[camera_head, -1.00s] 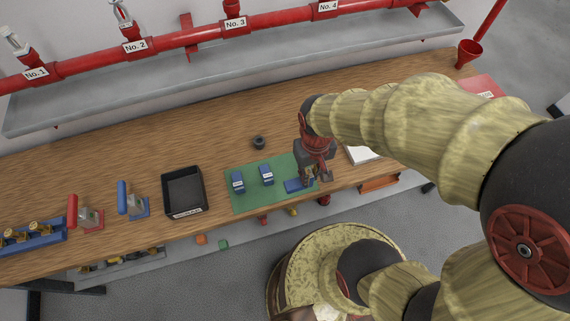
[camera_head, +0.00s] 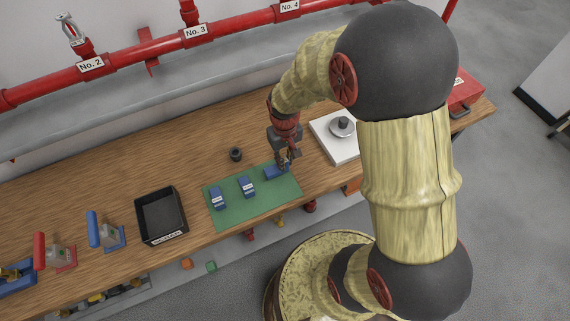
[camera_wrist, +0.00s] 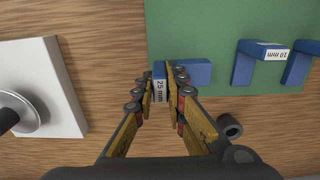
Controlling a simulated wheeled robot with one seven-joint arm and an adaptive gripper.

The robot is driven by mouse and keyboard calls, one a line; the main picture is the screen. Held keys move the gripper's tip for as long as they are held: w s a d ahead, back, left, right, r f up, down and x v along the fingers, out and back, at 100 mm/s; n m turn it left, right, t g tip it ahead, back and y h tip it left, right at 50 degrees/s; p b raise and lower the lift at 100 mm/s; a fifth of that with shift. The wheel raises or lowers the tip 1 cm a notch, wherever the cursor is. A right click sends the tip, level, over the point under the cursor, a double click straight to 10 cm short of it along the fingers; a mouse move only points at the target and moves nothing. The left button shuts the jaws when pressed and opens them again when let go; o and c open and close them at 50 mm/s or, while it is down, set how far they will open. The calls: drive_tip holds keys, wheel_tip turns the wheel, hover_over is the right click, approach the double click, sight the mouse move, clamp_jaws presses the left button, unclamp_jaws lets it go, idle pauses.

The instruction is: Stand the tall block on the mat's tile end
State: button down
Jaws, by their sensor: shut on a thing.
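My gripper (camera_head: 283,165) is over the right end of the green mat (camera_head: 266,201). In the wrist view, its fingers (camera_wrist: 160,88) are shut on a blue tall block (camera_wrist: 158,69) with a white "25 mm" label. The block is upright between the fingertips; whether its foot touches the surface below is hidden. A flat blue tile (camera_wrist: 196,72) lies on the mat's end right beside the gripper; it also shows in the head view (camera_head: 271,173). Two other blue labelled blocks stand on the mat, one (camera_head: 247,187) nearer the tile and one (camera_head: 217,198) farther left.
A dark ring (camera_head: 236,154) stands on the wooden bench behind the mat. A white scale with a round metal pan (camera_head: 341,127) is right of the mat. A black tray (camera_head: 161,214) is to the left. Red pipes run along the wall behind.

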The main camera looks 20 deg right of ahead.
wheel_tip(320, 180, down, 2)
drive_tip(key=shift+f, duration=0.1)
drive_tip(key=c, duration=1.8)
unclamp_jaws()
